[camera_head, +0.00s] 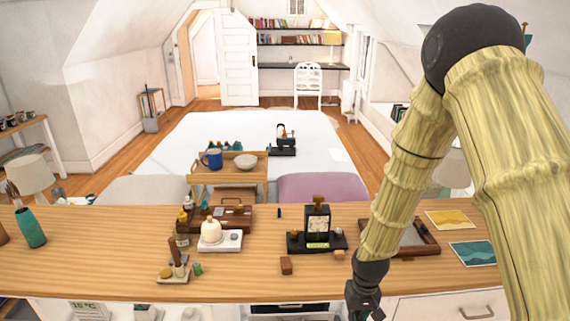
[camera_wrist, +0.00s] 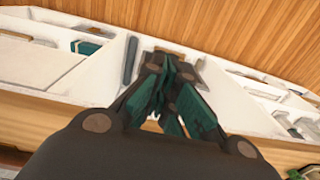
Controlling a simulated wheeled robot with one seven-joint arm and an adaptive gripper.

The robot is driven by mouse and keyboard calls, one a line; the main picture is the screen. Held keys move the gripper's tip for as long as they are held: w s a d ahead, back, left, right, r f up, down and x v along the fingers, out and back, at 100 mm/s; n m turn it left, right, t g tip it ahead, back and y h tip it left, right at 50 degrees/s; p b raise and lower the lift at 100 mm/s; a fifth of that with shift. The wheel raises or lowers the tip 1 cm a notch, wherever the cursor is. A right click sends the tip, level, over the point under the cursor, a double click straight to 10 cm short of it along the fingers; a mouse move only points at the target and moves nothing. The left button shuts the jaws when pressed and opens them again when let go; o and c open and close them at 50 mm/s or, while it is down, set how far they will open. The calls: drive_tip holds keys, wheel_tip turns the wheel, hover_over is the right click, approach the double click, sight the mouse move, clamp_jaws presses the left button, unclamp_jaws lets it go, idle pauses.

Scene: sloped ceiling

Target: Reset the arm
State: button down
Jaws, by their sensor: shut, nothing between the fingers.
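My arm comes in from the right of the head view, with a bamboo-like skin and dark joints. It bends down to my gripper (camera_head: 364,303), which hangs low at the front edge of the wooden counter (camera_head: 330,285). In the wrist view my gripper (camera_wrist: 172,75) has dark and teal fingers closed together, with nothing held between them. It points over white compartments (camera_wrist: 110,55) below the counter top. The fingers hide part of these compartments. I cannot tell whether the fingertips touch anything.
A white drawer front (camera_head: 455,307) is below. Counter space left of my forearm is partly clear.

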drive_tip(key=s+d+f, duration=0.1)
drive_tip(key=s+f, duration=0.5)
drive_tip(key=s, duration=0.4)
drive_tip(key=s+d+f+b, duration=0.1)
drive_tip(key=s+f, duration=0.6)
drive_tip(key=s, duration=0.3)
drive_tip(key=s+d+f+b, duration=0.1)
drive_tip(key=s+f, duration=0.6)
drive_tip(key=s, duration=0.3)
drive_tip(key=shift+d+m, duration=0.25)
drive_tip(key=shift+m, duration=0.15)
